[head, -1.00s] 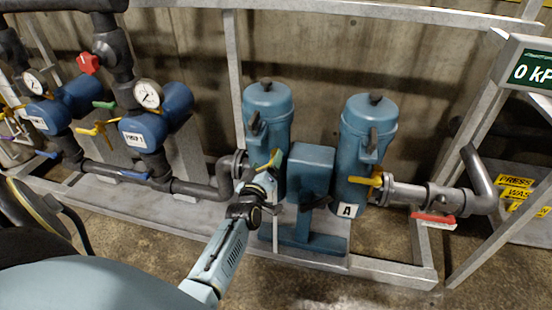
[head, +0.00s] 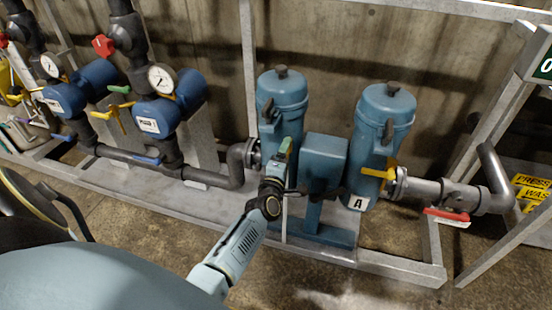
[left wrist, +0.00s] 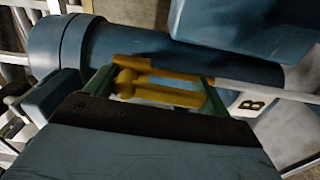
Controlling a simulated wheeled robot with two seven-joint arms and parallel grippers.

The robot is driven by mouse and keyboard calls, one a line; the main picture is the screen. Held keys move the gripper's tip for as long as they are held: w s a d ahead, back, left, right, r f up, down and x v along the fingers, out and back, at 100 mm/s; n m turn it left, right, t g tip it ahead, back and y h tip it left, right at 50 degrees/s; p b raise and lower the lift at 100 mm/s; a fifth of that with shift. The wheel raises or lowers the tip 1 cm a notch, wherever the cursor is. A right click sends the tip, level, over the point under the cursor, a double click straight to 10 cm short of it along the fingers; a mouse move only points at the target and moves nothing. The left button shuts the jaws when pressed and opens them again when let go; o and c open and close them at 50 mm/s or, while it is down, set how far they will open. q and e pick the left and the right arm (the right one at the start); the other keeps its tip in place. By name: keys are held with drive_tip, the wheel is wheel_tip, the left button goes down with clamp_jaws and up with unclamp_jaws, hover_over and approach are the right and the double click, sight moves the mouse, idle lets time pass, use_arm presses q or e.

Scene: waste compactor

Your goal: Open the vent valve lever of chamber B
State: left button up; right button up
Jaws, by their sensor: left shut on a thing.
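Chamber B is the left blue cylinder (head: 282,92), and its white "B" label (left wrist: 250,104) shows in the left wrist view. Its yellow vent valve lever (left wrist: 168,95) lies between the green fingers of my left gripper (left wrist: 157,86), in front of the blue body. The left gripper is shut on the lever. In the head view my left gripper (head: 285,148) is at the front of chamber B, and its fingers and wrist hide most of the lever. My right gripper is not in view.
Chamber A (head: 385,115) stands to the right with its own yellow lever (head: 378,173). A blue box on a stand (head: 323,160) is between the chambers. A red-handled valve (head: 447,214) is on the right pipe. Gauges and pumps (head: 155,115) stand left. A grey frame rail (head: 370,267) runs in front.

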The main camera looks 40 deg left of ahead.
use_arm(q)
drive_tip(key=shift+d+n, duration=0.1)
drive_tip(key=shift+n, duration=0.3)
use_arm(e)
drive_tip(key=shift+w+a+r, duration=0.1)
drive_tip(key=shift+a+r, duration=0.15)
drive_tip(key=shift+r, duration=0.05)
use_arm(q)
drive_tip(key=o, duration=1.3)
drive_tip(key=p+v, duration=0.3)
drive_tip(key=v, duration=1)
drive_tip(key=shift+s, duration=0.2)
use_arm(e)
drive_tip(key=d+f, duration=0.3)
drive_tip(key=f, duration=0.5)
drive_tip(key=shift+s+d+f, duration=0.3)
use_arm(q)
drive_tip(key=shift+d, duration=0.15)
